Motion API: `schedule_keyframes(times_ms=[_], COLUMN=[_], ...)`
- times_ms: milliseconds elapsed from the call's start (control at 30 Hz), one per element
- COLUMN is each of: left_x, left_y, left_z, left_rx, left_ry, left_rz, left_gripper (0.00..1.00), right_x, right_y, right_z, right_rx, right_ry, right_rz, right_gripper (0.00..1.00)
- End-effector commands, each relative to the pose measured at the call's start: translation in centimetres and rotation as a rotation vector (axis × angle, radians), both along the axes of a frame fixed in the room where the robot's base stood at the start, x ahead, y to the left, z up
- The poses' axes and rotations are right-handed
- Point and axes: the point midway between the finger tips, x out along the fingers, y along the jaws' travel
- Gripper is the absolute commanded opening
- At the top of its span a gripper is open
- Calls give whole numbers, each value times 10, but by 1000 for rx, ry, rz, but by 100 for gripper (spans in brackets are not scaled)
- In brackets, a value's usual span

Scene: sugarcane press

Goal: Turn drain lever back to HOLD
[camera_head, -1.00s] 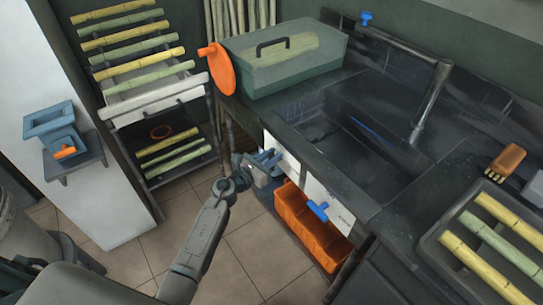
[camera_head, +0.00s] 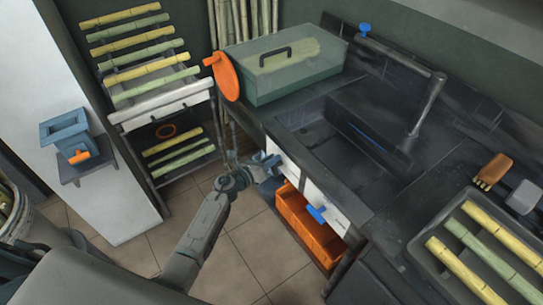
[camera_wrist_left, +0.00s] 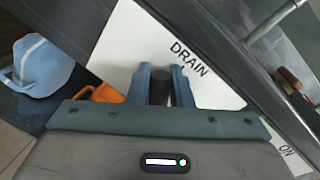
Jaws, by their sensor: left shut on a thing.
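The white drain panel (camera_head: 287,166) is on the front of the dark sink counter. In the left wrist view the panel (camera_wrist_left: 120,45) carries the word DRAIN. My left gripper (camera_head: 268,160) is at this panel, and its two blue-grey fingers (camera_wrist_left: 160,85) are shut on a dark, round lever part (camera_wrist_left: 158,92) between them. The rest of the drain lever is hidden by the gripper, so its angle and any HOLD mark cannot be read. My right gripper is in neither view.
A second white panel with a blue handle (camera_head: 317,213) is to the right. An orange crate (camera_head: 308,230) stands below the counter. A blue vessel (camera_wrist_left: 40,65) shows left of the panel. The sink (camera_head: 350,140) and a cane tray (camera_head: 425,262) are above and right. Floor in front is clear.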

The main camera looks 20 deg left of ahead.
Motion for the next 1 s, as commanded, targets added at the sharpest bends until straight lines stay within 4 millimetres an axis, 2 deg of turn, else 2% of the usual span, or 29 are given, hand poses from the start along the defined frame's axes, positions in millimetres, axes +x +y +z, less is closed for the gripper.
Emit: schedule_keyframes(times_ms=[33, 400, 1000], left_x=[1, 5, 7], left_y=[1, 6, 9], left_z=[4, -4, -18], left_rx=[-33, -309, -694], left_ry=[28, 243, 544], left_rz=[1, 1, 0], left_gripper=[0, 0, 0], right_x=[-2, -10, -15], right_y=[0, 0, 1], right_z=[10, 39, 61], right_rx=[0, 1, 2], right_ry=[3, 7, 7], right_rz=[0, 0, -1], right_gripper=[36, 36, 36])
